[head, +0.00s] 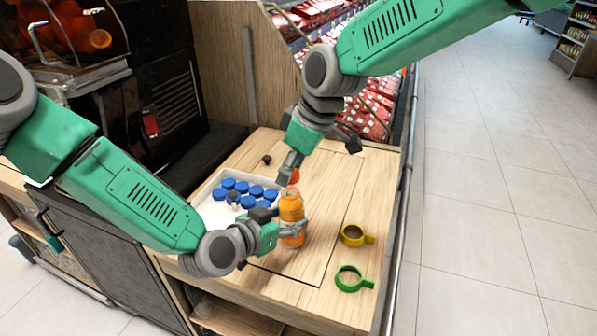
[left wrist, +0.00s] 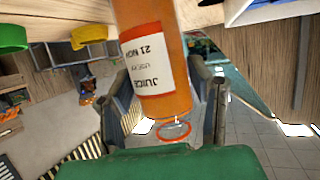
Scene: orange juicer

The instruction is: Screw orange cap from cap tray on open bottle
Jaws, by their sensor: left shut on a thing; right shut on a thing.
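An orange juice bottle (head: 291,207) stands upright on the wooden counter. My left gripper (head: 292,229) is shut around its body from the left. My right gripper (head: 291,168) points down from above and is shut on an orange cap (head: 294,176), close above the bottle's mouth. Whether cap and neck touch cannot be told. The white cap tray (head: 211,216) left of the bottle holds several blue caps (head: 243,188).
A yellow ring with a handle (head: 353,236) and a green one (head: 349,279) lie on the counter right of the bottle. A small dark object (head: 267,159) lies behind the tray. The juicer (head: 75,45) stands at back left. The counter's right edge borders a metal rail.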

